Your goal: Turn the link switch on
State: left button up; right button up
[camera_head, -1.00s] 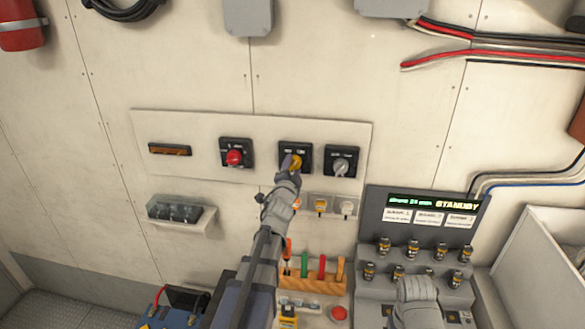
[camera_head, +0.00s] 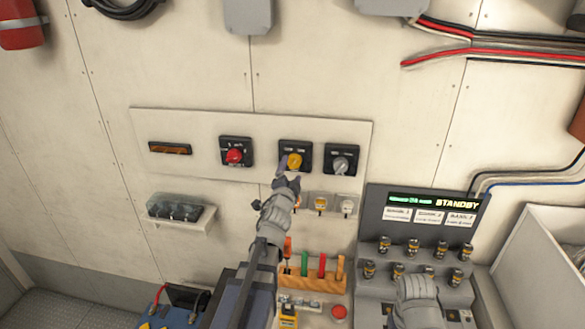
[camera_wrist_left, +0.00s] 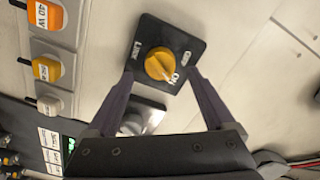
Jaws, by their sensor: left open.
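The link switch is a yellow rotary knob (camera_head: 294,160) on a black square plate on the white wall panel. In the left wrist view the knob (camera_wrist_left: 159,63) sits between the word LINK and the word ON, and its pale mark points toward ON. My left gripper (camera_head: 287,177) is just below the knob in the head view, apart from it.
A red knob (camera_head: 234,156) is left of the link switch and a grey knob (camera_head: 341,164) is right of it. Small covered switches (camera_head: 320,205) sit below. A console (camera_head: 425,215) reading STANDBY stands at the right, beside a rack of coloured handles (camera_head: 321,280).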

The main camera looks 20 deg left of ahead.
pick_arm(q)
jog(key=v, duration=0.4)
dwell(0.3)
jog(key=s+d+f+n+g+h+b, duration=0.1)
jog(key=s+d+f+n+g+b, duration=0.2)
jog(key=d+f, duration=0.6)
jog(key=s+d+f+n+g+h+b, duration=0.15)
jog(key=d+f+g+b, duration=0.4)
jog(key=f, duration=0.85)
jog(key=s+d+f+g+b, duration=0.2)
jog(key=s+d+f+g, duration=0.2)
jog(key=s, duration=0.5)
jog(key=s+d+f+g+h+b, duration=0.1)
jog(key=s+d+f+g+b, duration=0.1)
jog(key=s+d+f+g, duration=0.3)
jog(key=s+d+f, duration=0.3)
jog(key=s+d, duration=0.2)
jog(key=shift+s+n+b, duration=0.3)
jog(key=shift+n+b, duration=0.05)
